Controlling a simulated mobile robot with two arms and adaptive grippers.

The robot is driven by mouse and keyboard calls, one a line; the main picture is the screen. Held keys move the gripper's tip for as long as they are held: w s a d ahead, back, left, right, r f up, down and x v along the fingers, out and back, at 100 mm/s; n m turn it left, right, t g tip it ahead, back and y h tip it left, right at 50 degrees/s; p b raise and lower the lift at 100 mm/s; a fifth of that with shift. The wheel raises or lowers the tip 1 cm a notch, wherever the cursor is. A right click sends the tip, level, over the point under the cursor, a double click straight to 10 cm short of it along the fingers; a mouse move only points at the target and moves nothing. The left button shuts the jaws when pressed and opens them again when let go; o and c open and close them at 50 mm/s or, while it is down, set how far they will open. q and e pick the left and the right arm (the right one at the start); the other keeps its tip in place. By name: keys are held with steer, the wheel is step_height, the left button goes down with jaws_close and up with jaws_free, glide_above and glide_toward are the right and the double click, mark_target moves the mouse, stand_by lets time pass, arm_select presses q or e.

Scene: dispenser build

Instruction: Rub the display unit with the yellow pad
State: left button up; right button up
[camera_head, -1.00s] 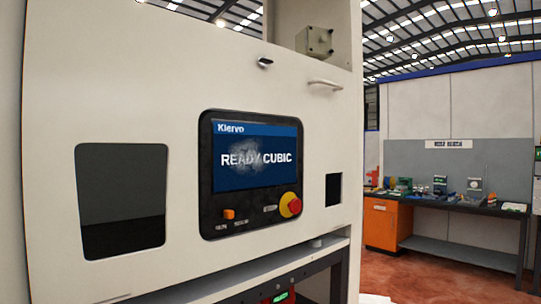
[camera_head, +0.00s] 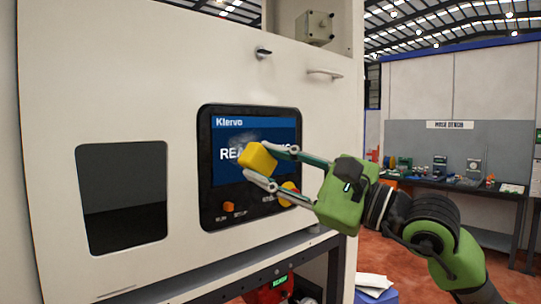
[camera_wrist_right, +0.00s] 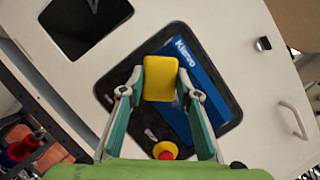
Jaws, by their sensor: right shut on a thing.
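The display unit (camera_head: 226,200) is a black-framed panel with a blue screen (camera_head: 228,172) set in a white machine front. A greyish smudge shows on the screen lettering, partly hidden by the pad. My right gripper (camera_head: 262,166) is shut on the yellow pad (camera_head: 257,160) and holds it in front of the screen's lower middle. In the right wrist view the yellow pad (camera_wrist_right: 159,78) sits between the fingertips, over the panel. I cannot tell whether the pad touches the screen. My left gripper is not in view.
A red and yellow emergency button (camera_head: 289,193) and an orange switch (camera_head: 228,207) sit below the screen. A handle (camera_head: 325,73) and a latch (camera_head: 263,53) stick out of the machine front. A dark window (camera_head: 122,195) is at left. A workbench (camera_head: 455,182) stands far right.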

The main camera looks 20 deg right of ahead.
steer(key=shift+s+r, duration=0.15)
steer(key=shift+r, duration=0.3)
steer(key=shift+w+r+p, duration=0.15)
steer(key=shift+w+p, duration=0.3)
steer(key=w, duration=0.1)
steer(key=w+a+p, duration=0.1)
steer(key=w+p, duration=0.1)
steer(key=w, duration=0.1)
steer(key=shift+a, duration=0.3)
steer(key=shift+w+a+f+p, duration=0.15)
steer(key=shift+w+f+p, duration=0.05)
steer(key=shift+w+p, duration=0.2)
steer(key=shift+w+a, duration=0.3)
steer(key=shift+w, duration=0.55)
